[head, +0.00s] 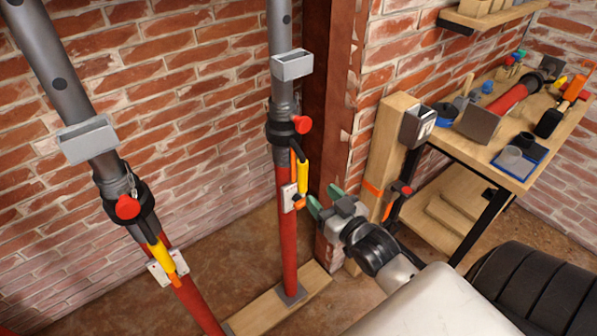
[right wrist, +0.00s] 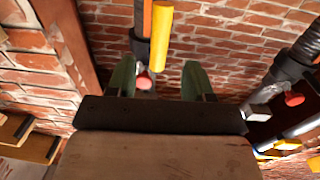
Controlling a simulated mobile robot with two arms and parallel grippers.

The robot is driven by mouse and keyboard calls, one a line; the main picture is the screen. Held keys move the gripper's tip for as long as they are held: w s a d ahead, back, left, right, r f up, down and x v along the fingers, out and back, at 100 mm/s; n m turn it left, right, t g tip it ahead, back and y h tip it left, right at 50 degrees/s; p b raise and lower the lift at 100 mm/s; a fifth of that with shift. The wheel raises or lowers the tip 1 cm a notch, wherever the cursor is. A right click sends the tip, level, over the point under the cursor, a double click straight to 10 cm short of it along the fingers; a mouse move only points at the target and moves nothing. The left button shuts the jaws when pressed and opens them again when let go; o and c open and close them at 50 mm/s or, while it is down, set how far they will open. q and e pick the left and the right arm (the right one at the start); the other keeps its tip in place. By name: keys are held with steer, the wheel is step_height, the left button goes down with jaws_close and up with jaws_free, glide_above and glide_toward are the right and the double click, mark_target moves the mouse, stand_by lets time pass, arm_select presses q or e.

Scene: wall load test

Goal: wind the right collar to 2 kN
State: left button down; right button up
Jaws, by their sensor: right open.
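The right prop has a grey upper tube and a red lower tube (head: 288,240). Its black right collar (head: 281,132) carries a red knob (head: 303,124) and a hanging handle with a yellow grip (head: 302,177). My right gripper (head: 326,200) has green fingers, is open and empty, and points at the prop just right of and below the yellow grip. In the right wrist view the yellow grip (right wrist: 161,32) lies ahead, beyond and between the fingertips, apart from them. A grey box (head: 292,66) sits higher on the prop; its reading is not visible. My left gripper is out of view.
A similar left prop has its own collar (head: 127,207) and yellow handle (head: 161,256). A wooden post (head: 392,150) with a grey box (head: 417,126) stands right of the prop. A cluttered workbench (head: 519,178) is farther right. A plank (head: 262,317) lies under the prop.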

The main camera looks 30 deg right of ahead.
mark_target(305, 180)
steer(key=w+p, duration=0.1)
steer(key=w, duration=0.9)
steer(key=shift+f, duration=0.1)
jaws_close()
